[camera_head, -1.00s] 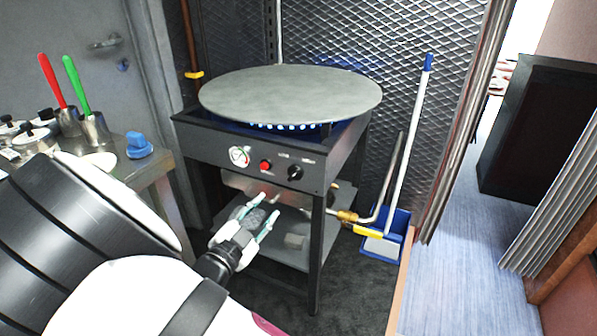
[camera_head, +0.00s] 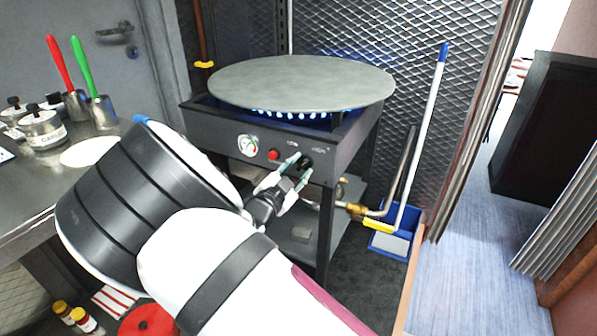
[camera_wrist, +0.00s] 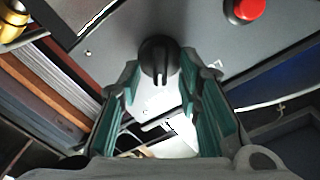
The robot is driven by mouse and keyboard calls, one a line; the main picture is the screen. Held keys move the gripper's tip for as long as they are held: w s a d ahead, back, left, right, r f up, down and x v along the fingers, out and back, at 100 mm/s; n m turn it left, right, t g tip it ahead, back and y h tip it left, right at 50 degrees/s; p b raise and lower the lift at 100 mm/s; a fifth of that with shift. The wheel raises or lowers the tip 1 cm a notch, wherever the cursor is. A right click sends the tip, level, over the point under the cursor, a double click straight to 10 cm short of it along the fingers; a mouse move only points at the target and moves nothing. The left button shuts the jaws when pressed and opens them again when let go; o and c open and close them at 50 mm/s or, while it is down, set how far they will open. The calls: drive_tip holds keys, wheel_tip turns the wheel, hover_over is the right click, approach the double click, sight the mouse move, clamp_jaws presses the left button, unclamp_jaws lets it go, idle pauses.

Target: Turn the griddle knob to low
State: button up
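The black griddle knob (camera_wrist: 158,54) sits on the dark front panel (camera_head: 224,135) of the griddle stand. In the wrist view it is just ahead of my fingertips, between their lines. My gripper (camera_head: 293,169) is open, with a gap between each teal-padded finger and the knob in the wrist view (camera_wrist: 160,80). In the head view the fingers partly cover the knob (camera_head: 306,163); its pointer cannot be read there. Small white labels stand above it, apparently low on the left and high on the right. Blue flames (camera_head: 290,115) burn under the round griddle plate (camera_head: 300,80).
A red button (camera_head: 274,155) and a round gauge (camera_head: 248,146) are left of the knob. A brass-fitted gas pipe (camera_head: 356,210) and a blue dustpan (camera_head: 390,242) are at the right. A steel counter (camera_head: 40,180) with jars stands at the left.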

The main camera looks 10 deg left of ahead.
drive_tip(key=shift+w, duration=0.15)
drive_tip(key=shift+c, duration=0.6)
clamp_jaws()
